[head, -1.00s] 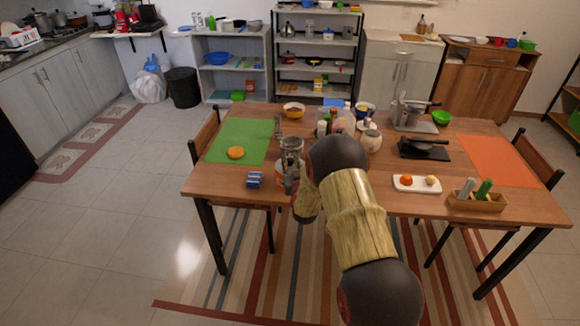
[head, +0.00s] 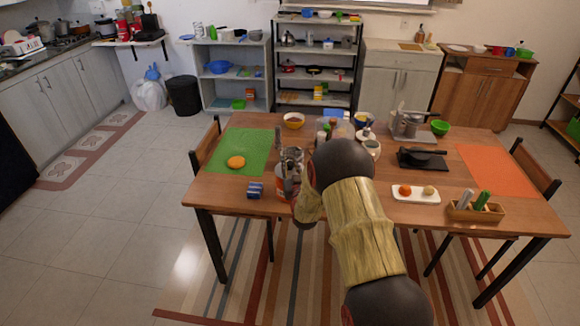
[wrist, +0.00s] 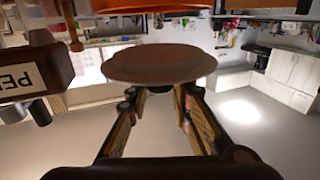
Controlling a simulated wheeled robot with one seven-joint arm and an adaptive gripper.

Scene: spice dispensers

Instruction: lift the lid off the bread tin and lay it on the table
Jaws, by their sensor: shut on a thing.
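My gripper (wrist: 160,92) is shut on a round brown lid (wrist: 152,64), seen edge-on between and beyond its fingers in the wrist view. The part of the lid in the grip is hidden. An orange rounded thing (wrist: 140,5), likely the bread tin, fills the top edge of that view, with a visible gap between it and the lid. In the head view my gripper (head: 291,172) is over the table's front left part. An orange and pale tin (head: 281,186) shows there, partly covered by the gripper; the lid is hard to make out.
A dark block with a white label (wrist: 22,78) is close at the left of the wrist view. A small blue box (head: 255,189) stands left of the tin on the table (head: 225,190). A green mat (head: 258,150) holds an orange round thing (head: 236,162). Jars (head: 322,138) stand behind.

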